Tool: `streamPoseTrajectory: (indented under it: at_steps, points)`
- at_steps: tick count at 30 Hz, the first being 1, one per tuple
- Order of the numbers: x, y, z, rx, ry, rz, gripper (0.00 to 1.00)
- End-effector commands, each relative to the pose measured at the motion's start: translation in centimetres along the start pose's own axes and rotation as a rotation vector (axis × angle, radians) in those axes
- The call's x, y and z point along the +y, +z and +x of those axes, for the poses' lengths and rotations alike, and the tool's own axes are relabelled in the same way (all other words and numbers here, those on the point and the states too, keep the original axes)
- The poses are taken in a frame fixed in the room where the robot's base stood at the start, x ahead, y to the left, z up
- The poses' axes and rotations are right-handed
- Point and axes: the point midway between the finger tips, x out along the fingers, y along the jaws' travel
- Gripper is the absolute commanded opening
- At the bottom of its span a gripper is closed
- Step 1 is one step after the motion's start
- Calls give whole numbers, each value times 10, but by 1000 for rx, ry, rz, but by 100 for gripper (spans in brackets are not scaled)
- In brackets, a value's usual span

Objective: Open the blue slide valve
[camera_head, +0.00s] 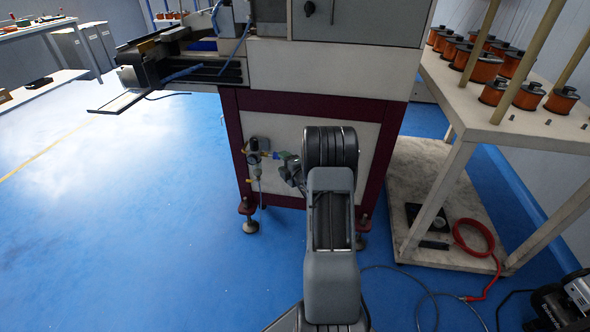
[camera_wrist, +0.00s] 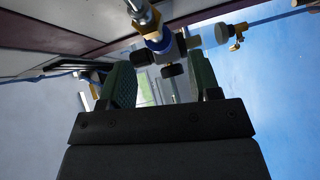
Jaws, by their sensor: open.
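The blue slide valve shows in the wrist view as a blue sleeve (camera_wrist: 158,45) behind a brass and silver fitting, at the top middle. In the head view it is a small blue piece (camera_head: 281,155) on the air line at the machine's front. My gripper (camera_wrist: 163,72) is open, with a dark green-padded finger on each side of the picture. The sleeve and a black knob (camera_wrist: 173,70) appear between or just beyond the fingertips; I cannot tell whether they touch. In the head view my gripper (camera_head: 290,170) is close to the valve, partly hidden by my arm.
An air regulator (camera_head: 254,150) with a hanging tube is left of the valve, and its clear bowl (camera_wrist: 215,35) shows in the wrist view. The machine's maroon frame (camera_head: 236,140) surrounds a pale panel. A shelf table (camera_head: 440,85) with copper coils stands right. Blue floor lies open left.

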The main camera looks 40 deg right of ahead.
Motion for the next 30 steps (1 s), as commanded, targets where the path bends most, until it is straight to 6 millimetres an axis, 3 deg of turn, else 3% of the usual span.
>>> streamPoseTrajectory:
  at_steps: [6,12,18,30]
  points:
    - [2,1,-45,-3,-1,1,57]
    - [1,0,-71,-1,0,0,57]
    - [0,0,-83,0,0,1,57]
    - [0,0,-85,1,0,0,57]
